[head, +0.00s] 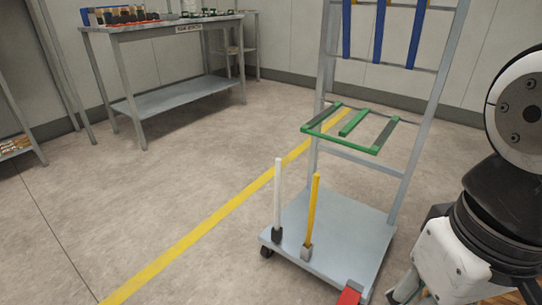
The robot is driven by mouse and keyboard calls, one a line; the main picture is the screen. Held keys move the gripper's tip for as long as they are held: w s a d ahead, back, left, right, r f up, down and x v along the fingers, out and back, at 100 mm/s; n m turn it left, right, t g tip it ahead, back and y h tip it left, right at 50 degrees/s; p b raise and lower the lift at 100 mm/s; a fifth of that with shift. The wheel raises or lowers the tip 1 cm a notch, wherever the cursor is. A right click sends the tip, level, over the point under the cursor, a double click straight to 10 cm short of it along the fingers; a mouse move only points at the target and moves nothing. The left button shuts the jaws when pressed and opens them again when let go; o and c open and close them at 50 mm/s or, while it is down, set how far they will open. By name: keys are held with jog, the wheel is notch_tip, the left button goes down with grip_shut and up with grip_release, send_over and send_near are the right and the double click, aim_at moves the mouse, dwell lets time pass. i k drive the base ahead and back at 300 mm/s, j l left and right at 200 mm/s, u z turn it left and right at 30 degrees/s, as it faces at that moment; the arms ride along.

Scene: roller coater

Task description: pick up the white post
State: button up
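The white post (278,197) stands upright near the left front corner of a grey wheeled cart's platform (342,225). Its lower end sits in a short dark base. A yellow post (313,212) stands close to its right, in a light grey base. The white post looks unobstructed, and nothing touches its upper part. My gripper is not in view; only parts of my own arm or body show at the right edge.
The cart has a tall grey frame with a green bracket (325,128) and blue straps (379,32). A red piece (350,294) is at the platform's front. A grey workbench (178,92) stands at the back left. The floor left of the cart is clear, crossed by a yellow line (195,233).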

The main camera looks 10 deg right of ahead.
aim_at(278, 161)
jog(key=i+j+z, duration=0.1)
jog(key=z, duration=0.35)
jog(key=j+z, duration=0.3)
jog(key=z, duration=0.2)
jog(key=j+z, duration=0.5)
jog(key=j, duration=1.75)
